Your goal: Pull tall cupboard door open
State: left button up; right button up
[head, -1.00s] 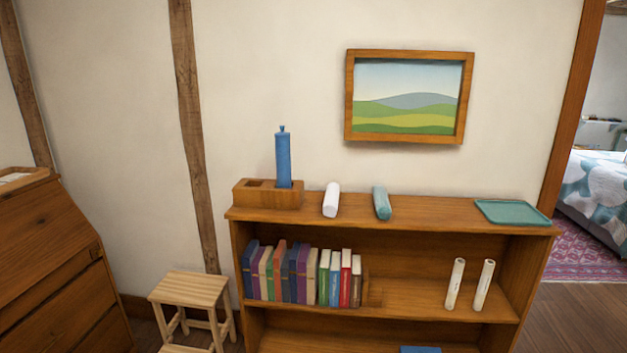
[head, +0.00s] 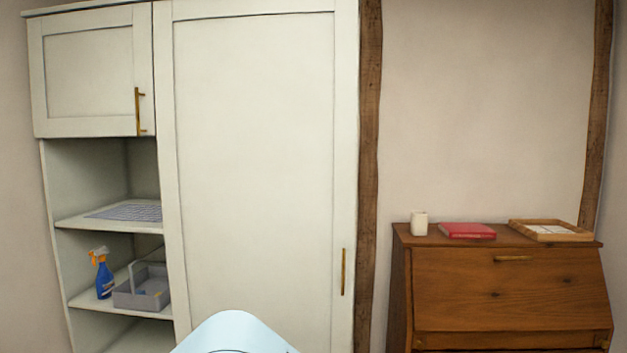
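The tall cupboard door (head: 255,150) is a large pale cream panel in the middle left of the head view. It looks shut, flush with its frame. Its thin brass vertical handle (head: 343,272) sits low on the door's right side. The bottom of the door is out of the picture or behind a pale blue rounded shape at the bottom centre, which may be part of me. Neither of my grippers is in view, and nothing touches the handle.
Left of the door are a small upper cupboard (head: 90,75) and open shelves (head: 85,222) with a blue spray bottle (head: 104,276) and a grey caddy (head: 126,297). A brown bureau (head: 480,285) stands to the right, past a wooden post (head: 369,150).

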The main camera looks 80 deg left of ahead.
aim_at(256, 101)
jog(key=u, duration=3)
